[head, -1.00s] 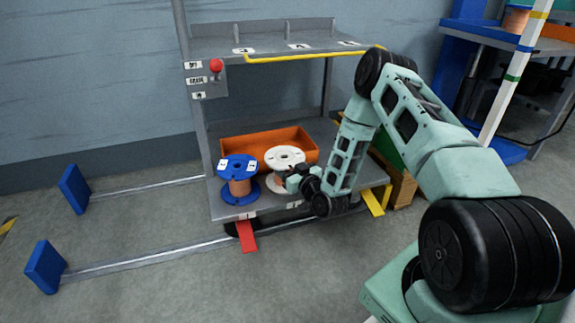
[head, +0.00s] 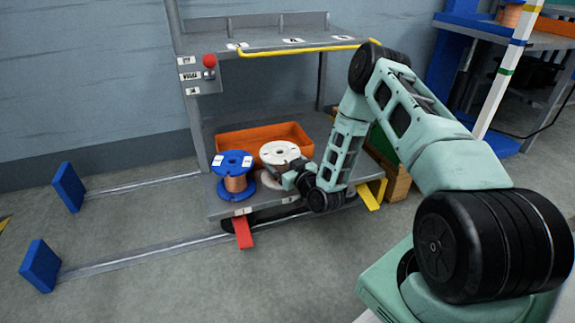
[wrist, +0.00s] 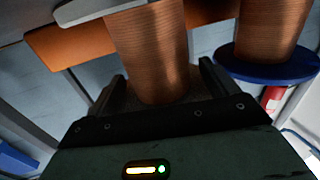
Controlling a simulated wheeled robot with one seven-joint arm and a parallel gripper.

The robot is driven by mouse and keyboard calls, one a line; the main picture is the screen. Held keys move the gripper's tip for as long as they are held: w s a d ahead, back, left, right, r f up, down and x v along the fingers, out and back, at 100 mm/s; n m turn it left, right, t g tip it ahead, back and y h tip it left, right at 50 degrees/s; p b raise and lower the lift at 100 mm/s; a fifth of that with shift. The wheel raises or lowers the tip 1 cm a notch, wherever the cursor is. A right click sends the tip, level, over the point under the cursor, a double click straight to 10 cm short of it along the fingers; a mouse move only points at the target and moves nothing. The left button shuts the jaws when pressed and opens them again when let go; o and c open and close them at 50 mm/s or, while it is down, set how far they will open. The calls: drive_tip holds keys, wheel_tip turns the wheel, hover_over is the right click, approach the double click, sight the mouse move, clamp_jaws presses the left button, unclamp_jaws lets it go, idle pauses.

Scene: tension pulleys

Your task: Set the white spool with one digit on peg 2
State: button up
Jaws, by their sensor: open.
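The white spool (head: 280,152), wound with copper, stands on the lower shelf (head: 227,206) of the grey cart. Its top marks are too small to read. The blue spool (head: 234,170), with white labels on top, stands just left of it. My gripper (head: 290,174) is at the white spool's right front side. In the wrist view, my open gripper (wrist: 160,76) has one finger on each side of the white spool's copper winding (wrist: 150,45). I cannot tell whether the fingers touch it. No peg can be made out; the upper shelf's labels (head: 292,41) are unclear.
An orange bin (head: 262,134) lies behind the spools. A yellow rail (head: 300,48) edges the upper shelf (head: 270,42). A red button (head: 209,60) sits on the cart's left post. Red (head: 243,233) and yellow (head: 368,197) tabs stick out low. The floor at left has rails and blue blocks (head: 68,187).

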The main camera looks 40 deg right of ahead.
drive_tip(key=s+p, duration=0.7)
drive_tip(key=s, duration=1)
drive_tip(key=shift+s+a, duration=0.15)
drive_tip(key=shift+a, duration=0.05)
